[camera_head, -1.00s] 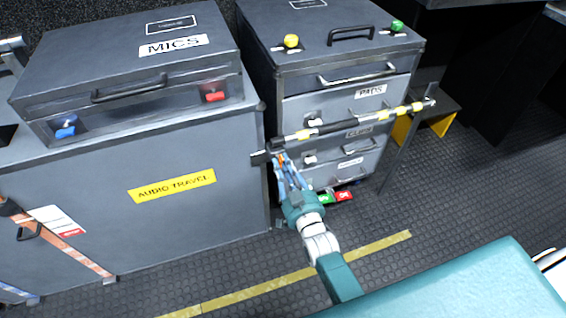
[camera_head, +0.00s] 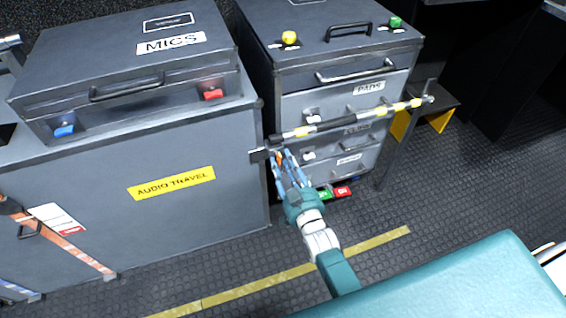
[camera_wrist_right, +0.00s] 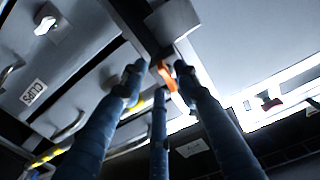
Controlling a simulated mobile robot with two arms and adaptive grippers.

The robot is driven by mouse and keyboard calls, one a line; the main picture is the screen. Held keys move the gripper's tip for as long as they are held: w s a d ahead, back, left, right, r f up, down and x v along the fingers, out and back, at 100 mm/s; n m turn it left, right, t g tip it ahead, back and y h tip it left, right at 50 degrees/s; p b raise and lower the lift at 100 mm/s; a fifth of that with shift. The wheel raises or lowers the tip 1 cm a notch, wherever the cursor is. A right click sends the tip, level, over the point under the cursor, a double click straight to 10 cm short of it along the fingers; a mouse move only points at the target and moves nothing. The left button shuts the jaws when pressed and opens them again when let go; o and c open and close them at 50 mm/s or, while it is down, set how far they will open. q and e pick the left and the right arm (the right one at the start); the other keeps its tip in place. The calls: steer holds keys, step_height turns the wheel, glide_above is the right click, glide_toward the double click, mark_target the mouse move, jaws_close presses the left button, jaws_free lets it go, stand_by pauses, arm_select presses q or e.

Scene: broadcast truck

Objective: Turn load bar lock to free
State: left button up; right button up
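The load bar (camera_head: 340,124), a dark and silver rod with yellow bands, runs across the front of the grey drawer cabinet. At its left end is a dark bracket (camera_head: 260,154). A small orange lever (camera_head: 280,158) beside that end appears to be the lock; it also shows in the wrist view (camera_wrist_right: 167,77). My right gripper (camera_head: 281,154) reaches up from below with blue fingers around the lever. In the wrist view the fingertips (camera_wrist_right: 160,72) stand apart, with the orange piece between them; contact is unclear. My left gripper is not in view.
The grey AUDIO TRAVEL case (camera_head: 100,210) stands close on the left, with the MICS case (camera_head: 120,65) on top. The drawer cabinet (camera_head: 300,85) is behind the bar. Green and red tags (camera_head: 333,193) sit low near it. The floor (camera_head: 430,190) at right is clear.

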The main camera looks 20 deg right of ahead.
steer(key=shift+a+r, duration=0.1)
steer(key=shift+r, duration=0.05)
steer(key=s, duration=1.2)
steer(key=shift+d, duration=0.25)
